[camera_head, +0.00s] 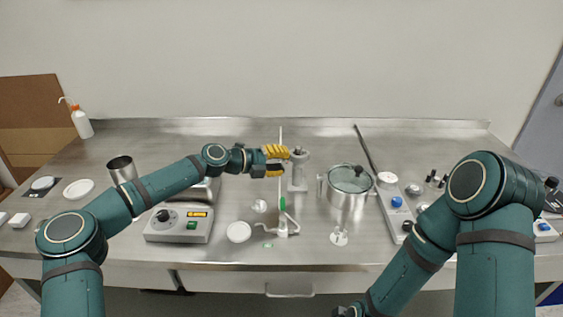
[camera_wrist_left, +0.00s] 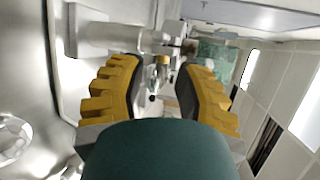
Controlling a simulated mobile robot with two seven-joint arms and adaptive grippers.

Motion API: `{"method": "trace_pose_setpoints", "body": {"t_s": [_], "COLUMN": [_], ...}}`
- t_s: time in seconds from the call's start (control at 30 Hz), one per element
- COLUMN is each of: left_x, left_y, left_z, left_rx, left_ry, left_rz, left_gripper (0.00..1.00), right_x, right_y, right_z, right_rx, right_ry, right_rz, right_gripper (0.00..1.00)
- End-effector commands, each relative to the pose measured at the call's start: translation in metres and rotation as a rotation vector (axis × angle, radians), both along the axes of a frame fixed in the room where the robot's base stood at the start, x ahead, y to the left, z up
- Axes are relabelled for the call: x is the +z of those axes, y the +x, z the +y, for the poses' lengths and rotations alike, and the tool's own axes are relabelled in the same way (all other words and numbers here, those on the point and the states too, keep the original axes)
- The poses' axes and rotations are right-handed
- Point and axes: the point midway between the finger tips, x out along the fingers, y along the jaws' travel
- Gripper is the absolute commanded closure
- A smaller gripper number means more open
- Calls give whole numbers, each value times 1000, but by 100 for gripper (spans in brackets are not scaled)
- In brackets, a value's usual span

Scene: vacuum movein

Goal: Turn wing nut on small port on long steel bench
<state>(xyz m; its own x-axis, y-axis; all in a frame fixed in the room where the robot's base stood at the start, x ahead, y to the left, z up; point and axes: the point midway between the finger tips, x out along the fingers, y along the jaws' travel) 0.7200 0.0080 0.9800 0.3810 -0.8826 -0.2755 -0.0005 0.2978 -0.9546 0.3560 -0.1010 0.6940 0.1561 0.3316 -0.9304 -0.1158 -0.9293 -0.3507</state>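My left gripper (camera_head: 284,161) has yellow ridged fingers. In the head view it reaches in from the left, beside a grey upright fixture (camera_head: 298,175) on the steel bench (camera_head: 120,250). This fixture appears to be the small port. In the left wrist view the two fingers (camera_wrist_left: 158,95) stand wide apart. Small metal parts (camera_wrist_left: 156,75) show in the gap between them, beyond the fingertips. I cannot tell which of these is the wing nut. Nothing is visibly gripped. My right arm hangs at the lower right, with its fingers out of view.
Right of the fixture stands a steel pot with a glass lid (camera_head: 350,182). In front are a green-marked stand (camera_head: 282,220) and a control box (camera_head: 180,223). A steel beaker (camera_head: 122,169) and a wash bottle (camera_head: 82,123) stand left. The bench's back strip is fairly clear.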

Motion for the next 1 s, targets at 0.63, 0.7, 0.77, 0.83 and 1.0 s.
{"method": "trace_pose_setpoints", "body": {"t_s": [0.63, 0.7, 0.77, 0.83, 1.0], "left_x": [29, 30, 31, 32, 33], "left_y": [-40, -43, -44, -45, -46], "left_z": [92, 97, 101, 103, 104], "left_rx": [0, -2, -3, -3, -3], "left_ry": [0, 1, 0, 0, 0], "left_rz": [0, 1, 1, 1, 0], "left_gripper": [68, 68, 68, 68, 68], "right_x": [0, 0, 0, 0, 0], "right_y": [0, 0, 0, 0, 0], "right_z": [0, 0, 0, 0, 0], "right_rx": [0, 0, 0, 0, 0], "right_ry": [0, 0, 0, 0, 0], "right_rz": [0, 0, 0, 0, 0], "right_gripper": [53, 53, 53, 53, 53]}}
